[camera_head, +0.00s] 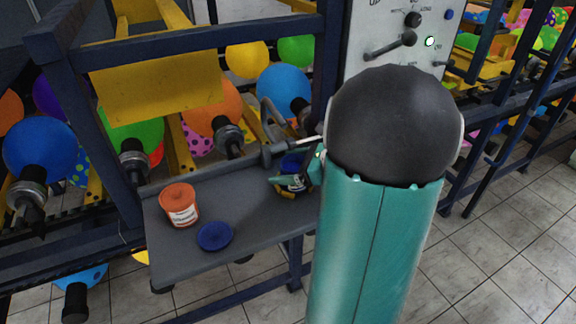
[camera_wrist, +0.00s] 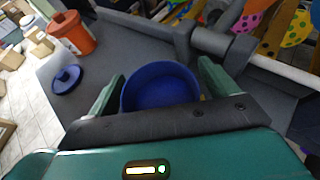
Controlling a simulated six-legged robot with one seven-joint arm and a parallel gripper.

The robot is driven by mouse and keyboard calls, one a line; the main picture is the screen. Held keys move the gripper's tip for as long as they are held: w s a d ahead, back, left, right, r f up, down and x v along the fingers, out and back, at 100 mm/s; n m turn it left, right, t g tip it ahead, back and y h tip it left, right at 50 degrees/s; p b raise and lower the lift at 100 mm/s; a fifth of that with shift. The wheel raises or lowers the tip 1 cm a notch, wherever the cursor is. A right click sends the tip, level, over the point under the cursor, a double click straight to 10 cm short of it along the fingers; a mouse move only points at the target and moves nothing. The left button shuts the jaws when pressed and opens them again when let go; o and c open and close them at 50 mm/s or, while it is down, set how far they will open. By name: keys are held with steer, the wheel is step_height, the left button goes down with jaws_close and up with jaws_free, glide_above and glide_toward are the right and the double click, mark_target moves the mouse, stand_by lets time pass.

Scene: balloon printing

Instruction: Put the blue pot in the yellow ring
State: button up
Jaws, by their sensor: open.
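The blue pot (camera_wrist: 160,88) stands open-topped between the two green fingers of my gripper (camera_wrist: 162,75) in the wrist view. The fingers are apart, one on each side of it; I cannot tell whether they touch it. In the head view, the blue pot (camera_head: 291,161) is mostly hidden behind my gripper (camera_head: 300,178). Whether the pot is inside the ring is hidden.
The grey table (camera_head: 190,262) also holds an orange pot (camera_head: 180,205) with a white label and a flat blue lid (camera_head: 215,236), both left of my gripper. A grey bar (camera_wrist: 270,68) runs along the back edge. The front of the table is clear.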

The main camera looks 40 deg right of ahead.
steer(key=shift+r, duration=0.2)
steer(key=v, duration=1.2)
steer(key=s+a+r+n+g+h, duration=0.1)
steer(key=a+n+g+h, duration=0.5)
steer(key=a+n, duration=2.4)
steer(key=shift+s+a+r+h, duration=0.3)
steer(key=shift+s+a+r, duration=0.1)
steer(key=shift+a+r, duration=0.15)
